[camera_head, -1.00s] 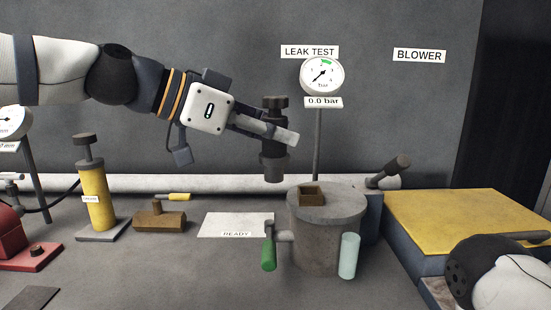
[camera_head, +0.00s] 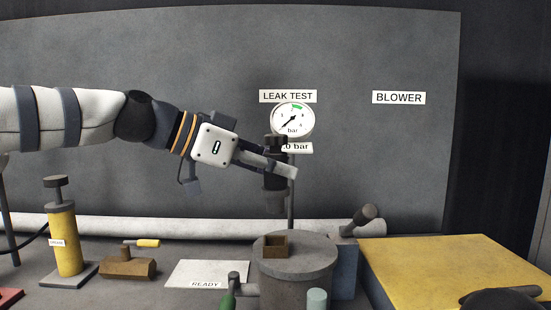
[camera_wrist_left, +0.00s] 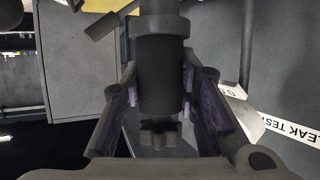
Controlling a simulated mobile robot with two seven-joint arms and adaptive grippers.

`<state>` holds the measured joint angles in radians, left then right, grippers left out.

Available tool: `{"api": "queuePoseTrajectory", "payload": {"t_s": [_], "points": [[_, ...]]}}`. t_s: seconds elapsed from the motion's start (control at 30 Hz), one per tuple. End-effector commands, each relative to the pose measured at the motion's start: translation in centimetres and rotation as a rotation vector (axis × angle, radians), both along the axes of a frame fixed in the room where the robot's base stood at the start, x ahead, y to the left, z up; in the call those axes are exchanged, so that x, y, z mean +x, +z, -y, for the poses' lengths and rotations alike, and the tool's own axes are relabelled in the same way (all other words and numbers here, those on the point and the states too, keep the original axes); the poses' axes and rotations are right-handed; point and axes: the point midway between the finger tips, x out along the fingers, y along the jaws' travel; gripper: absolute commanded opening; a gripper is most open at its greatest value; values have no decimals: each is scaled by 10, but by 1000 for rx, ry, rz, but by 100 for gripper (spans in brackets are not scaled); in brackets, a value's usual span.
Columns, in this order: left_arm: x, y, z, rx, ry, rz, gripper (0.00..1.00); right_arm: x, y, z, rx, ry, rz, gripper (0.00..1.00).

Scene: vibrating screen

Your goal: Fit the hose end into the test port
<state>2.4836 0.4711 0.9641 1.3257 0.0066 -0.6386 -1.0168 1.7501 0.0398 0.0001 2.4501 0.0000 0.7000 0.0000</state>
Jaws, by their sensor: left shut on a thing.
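My left gripper (camera_head: 280,168) is shut on a dark grey cylindrical piece with a knobbed top, which appears to be the hose end (camera_head: 275,194). The piece hangs roughly upright, with its lower end in the air. In the left wrist view, the hose end (camera_wrist_left: 160,75) sits between the two finger pads. Below it in the head view is a brown square socket (camera_head: 275,251) on a round grey drum, which may be the test port. A gap shows between the two. No trailing hose can be made out.
The drum (camera_head: 295,265) carries a green-handled valve (camera_head: 228,298) and a pale cylinder (camera_head: 317,299). A yellow-topped block (camera_head: 450,265) stands at right. A yellow pump (camera_head: 64,245), a brown block (camera_head: 127,267) and a READY plate (camera_head: 215,270) are at left. The gauge (camera_head: 293,120) is behind.

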Motion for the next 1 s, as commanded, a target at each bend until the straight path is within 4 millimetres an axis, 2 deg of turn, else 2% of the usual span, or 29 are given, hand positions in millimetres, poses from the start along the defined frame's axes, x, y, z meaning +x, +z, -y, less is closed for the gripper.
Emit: {"api": "queuePoseTrajectory", "payload": {"t_s": [0.2, 0.4, 1.0], "points": [[1, -28, 0, -2, 1, -5, 0, -4, -3, 0, 0, 0, -14, 53], [0, -41, 0, -2, 2, -3, 0, -5, -5, 0, 0, 0, -19, 53], [0, -42, 0, -1, 1, 0, 0, -5, -4, 0, 0, 0, -17, 53]]}}
